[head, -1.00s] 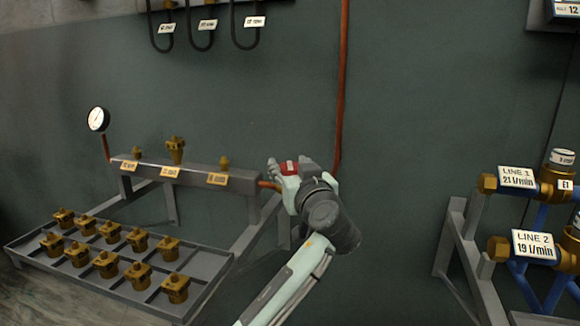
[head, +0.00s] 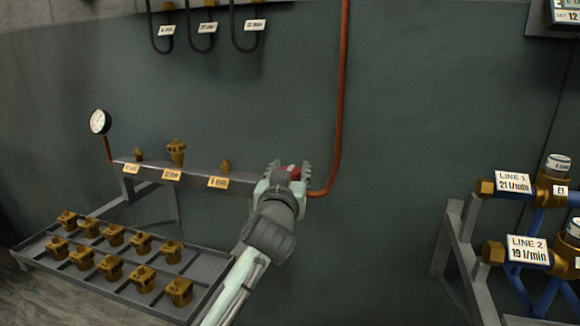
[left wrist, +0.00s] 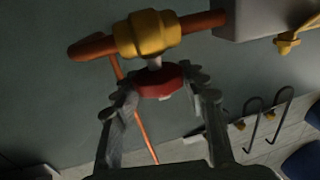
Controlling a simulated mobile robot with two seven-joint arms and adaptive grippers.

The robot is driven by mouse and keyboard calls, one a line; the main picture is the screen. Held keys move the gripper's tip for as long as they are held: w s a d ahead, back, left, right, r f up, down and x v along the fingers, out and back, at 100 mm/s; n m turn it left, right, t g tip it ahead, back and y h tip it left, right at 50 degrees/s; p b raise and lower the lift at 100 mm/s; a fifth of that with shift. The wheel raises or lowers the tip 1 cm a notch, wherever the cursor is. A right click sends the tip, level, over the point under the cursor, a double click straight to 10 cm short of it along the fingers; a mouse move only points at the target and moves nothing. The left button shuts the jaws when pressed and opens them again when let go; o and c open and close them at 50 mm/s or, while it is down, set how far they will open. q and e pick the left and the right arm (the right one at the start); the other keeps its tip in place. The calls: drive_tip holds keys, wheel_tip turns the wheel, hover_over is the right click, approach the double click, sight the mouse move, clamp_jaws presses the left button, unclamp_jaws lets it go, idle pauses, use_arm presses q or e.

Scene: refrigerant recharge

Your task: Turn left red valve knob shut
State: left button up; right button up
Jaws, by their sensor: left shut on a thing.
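The red valve knob (head: 291,173) sits at the right end of the grey manifold rail, mostly covered by my left gripper in the head view. My left gripper (head: 288,170) is shut on it. In the left wrist view the red knob (left wrist: 160,80) lies between the two fingers of my left gripper (left wrist: 164,92). A brass valve body (left wrist: 147,33) on a copper pipe (left wrist: 92,47) is just beyond the knob, joined to it by a short pale stem. My right gripper is in neither view.
The grey rail (head: 195,178) carries brass fittings and a pressure gauge (head: 99,122). A compartment tray (head: 208,265) of brass parts stands in front of it. A copper pipe (head: 341,100) climbs the wall. A stand with LINE 1 (head: 514,182) and LINE 2 gauges is at right.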

use_arm(q)
drive_tip(key=o, duration=1.2)
drive_tip(key=s, duration=0.4)
drive_tip(key=s+a, duration=0.1)
drive_tip(key=s, duration=0.7)
drive_tip(key=shift+a, duration=0.3)
drive_tip(key=shift+w, duration=0.1)
drive_tip(key=w, duration=0.3)
drive_tip(key=w+d, duration=0.1)
drive_tip(key=w, duration=0.7)
drive_tip(key=shift+w+d, duration=0.25)
drive_tip(key=shift+d, duration=0.05)
drive_tip(key=shift+w+f, duration=0.15)
drive_tip(key=shift+w, duration=0.05)
drive_tip(key=shift+n+y+b, duration=0.4)
drive_tip(key=shift+y+b, duration=0.05)
drive_tip(key=shift+y, duration=0.25)
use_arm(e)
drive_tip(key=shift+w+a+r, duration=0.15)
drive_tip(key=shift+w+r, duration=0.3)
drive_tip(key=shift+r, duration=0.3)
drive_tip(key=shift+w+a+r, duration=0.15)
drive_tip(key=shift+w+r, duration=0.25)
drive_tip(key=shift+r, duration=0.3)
